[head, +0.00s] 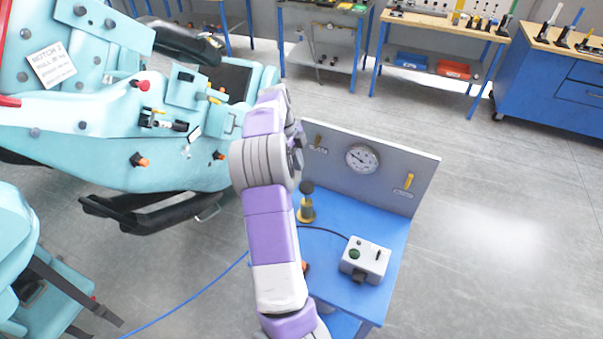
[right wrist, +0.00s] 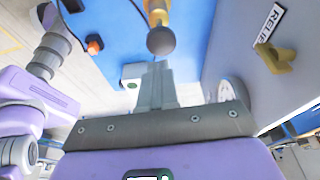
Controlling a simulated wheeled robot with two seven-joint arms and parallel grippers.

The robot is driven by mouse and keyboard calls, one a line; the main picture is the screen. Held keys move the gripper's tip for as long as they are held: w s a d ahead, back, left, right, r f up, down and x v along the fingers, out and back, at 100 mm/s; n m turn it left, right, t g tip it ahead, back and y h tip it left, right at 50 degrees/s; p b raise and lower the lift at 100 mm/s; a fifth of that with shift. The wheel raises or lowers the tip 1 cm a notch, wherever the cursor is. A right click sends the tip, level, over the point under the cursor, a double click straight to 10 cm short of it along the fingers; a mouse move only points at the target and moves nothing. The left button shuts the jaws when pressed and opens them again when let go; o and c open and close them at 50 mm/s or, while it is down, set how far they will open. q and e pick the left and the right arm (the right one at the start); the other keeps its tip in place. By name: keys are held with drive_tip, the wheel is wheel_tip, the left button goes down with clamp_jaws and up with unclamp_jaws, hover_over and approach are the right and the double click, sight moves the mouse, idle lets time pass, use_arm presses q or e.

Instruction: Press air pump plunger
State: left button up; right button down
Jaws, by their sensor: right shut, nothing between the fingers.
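The air pump (head: 306,212) stands upright on the blue cart top, with a yellow-olive body and a dark round plunger knob (head: 307,187) above it. In the right wrist view the knob (right wrist: 161,40) is just beyond my fingertips, with the yellow pump body (right wrist: 157,12) behind it. My right gripper (right wrist: 156,68) is shut and empty, its fingers pointing toward the knob; a small gap seems to show between them, but contact is hard to judge. In the head view my right arm hides most of this gripper. My left gripper is not in view.
A grey panel with a pressure gauge (head: 362,158) and yellow valve handles (head: 409,181) rises at the cart's back. A control box (head: 365,260) with a green button sits right of the pump. A teal coaster car (head: 100,150) stands at left. Floor at right is clear.

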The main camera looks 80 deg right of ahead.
drive_tip(key=shift+v, duration=1.05)
drive_tip(key=shift+s, duration=0.1)
idle(1.0)
wheel_tip(320, 180, up, 5)
drive_tip(key=p, duration=0.6)
drive_tip(key=shift+r, duration=0.1)
